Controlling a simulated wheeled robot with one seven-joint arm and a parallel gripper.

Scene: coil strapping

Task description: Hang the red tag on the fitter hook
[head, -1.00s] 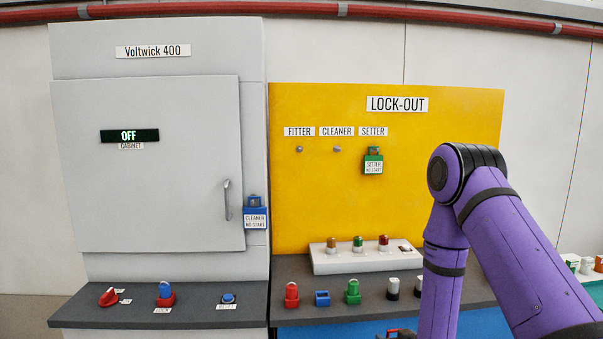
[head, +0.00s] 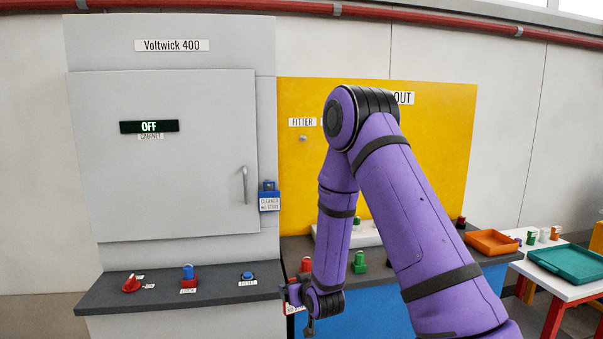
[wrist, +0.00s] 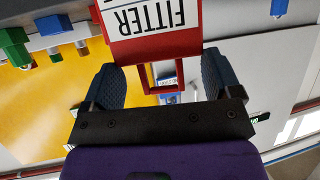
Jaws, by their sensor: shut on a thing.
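The red tag (wrist: 158,48) with its white FITTER label is between my gripper's fingers in the wrist view; its red open loop lies toward the palm. My gripper (wrist: 162,82) is shut on it. In the head view my gripper (head: 300,296) hangs low in front of the bench, and a small part of the tag (head: 293,309) shows beside it. The fitter hook (head: 303,138) is a bare knob under the FITTER label on the yellow board (head: 300,200), well above my gripper. My arm hides the other two hooks.
A blue cleaner tag (head: 269,201) hangs at the cabinet's right edge. A red padlock (head: 306,265) and a green one (head: 360,262) stand on the dark bench behind my arm. An orange tray (head: 492,242) and a green tray (head: 570,262) are at right.

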